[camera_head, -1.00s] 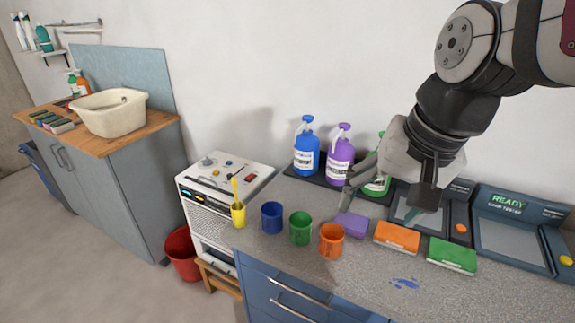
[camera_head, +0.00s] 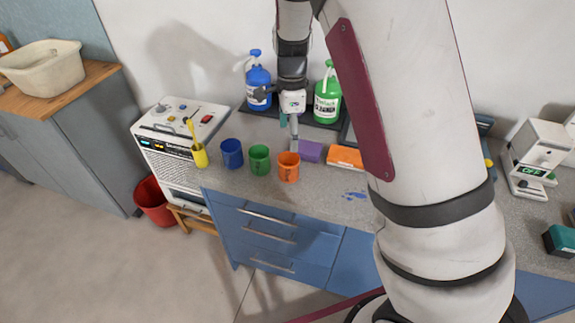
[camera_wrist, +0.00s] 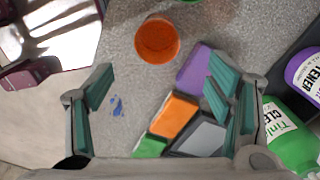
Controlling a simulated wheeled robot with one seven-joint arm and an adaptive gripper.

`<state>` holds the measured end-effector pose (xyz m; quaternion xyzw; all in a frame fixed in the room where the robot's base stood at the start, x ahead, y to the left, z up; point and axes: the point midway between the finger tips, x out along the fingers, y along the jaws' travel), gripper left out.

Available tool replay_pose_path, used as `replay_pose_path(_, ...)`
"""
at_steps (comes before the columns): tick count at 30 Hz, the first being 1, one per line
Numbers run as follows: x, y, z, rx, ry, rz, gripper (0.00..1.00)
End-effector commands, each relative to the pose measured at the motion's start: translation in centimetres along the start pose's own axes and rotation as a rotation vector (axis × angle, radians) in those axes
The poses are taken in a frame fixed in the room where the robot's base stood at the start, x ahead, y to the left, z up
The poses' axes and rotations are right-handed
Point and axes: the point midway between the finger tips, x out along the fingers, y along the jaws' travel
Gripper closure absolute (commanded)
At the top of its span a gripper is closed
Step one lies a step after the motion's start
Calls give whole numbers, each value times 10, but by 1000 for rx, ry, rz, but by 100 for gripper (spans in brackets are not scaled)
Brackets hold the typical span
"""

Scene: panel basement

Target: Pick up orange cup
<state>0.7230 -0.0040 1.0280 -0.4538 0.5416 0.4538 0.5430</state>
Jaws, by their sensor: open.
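The orange cup (camera_head: 288,167) stands upright near the front edge of the counter, at the right end of a row of cups. In the wrist view the orange cup (camera_wrist: 157,39) is seen from above, with its round opening facing the camera, ahead of the finger pads and roughly between their lines. My gripper (camera_head: 294,138) is above the counter, just behind the cup in the head view, pointing down. In the wrist view my gripper (camera_wrist: 162,92) is open with its green-padded fingers wide apart and nothing between them touching.
A green cup (camera_head: 259,159) and a blue cup (camera_head: 232,153) stand left of the orange cup. A purple sponge (camera_head: 310,151) and an orange sponge (camera_head: 345,157) lie to its right. Blue (camera_head: 258,85) and green (camera_head: 327,97) bottles stand behind. A blue spill (camera_head: 355,195) marks the counter.

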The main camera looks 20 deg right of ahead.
Motion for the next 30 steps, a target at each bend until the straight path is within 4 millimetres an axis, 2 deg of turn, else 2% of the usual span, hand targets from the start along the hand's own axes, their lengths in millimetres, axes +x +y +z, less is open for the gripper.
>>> replay_pose_path(12,70,1,-1,4,3,4,26)
replay_pose_path(20,88,2,0,4,2,3,26)
replay_pose_path(30,130,5,0,4,2,3,26)
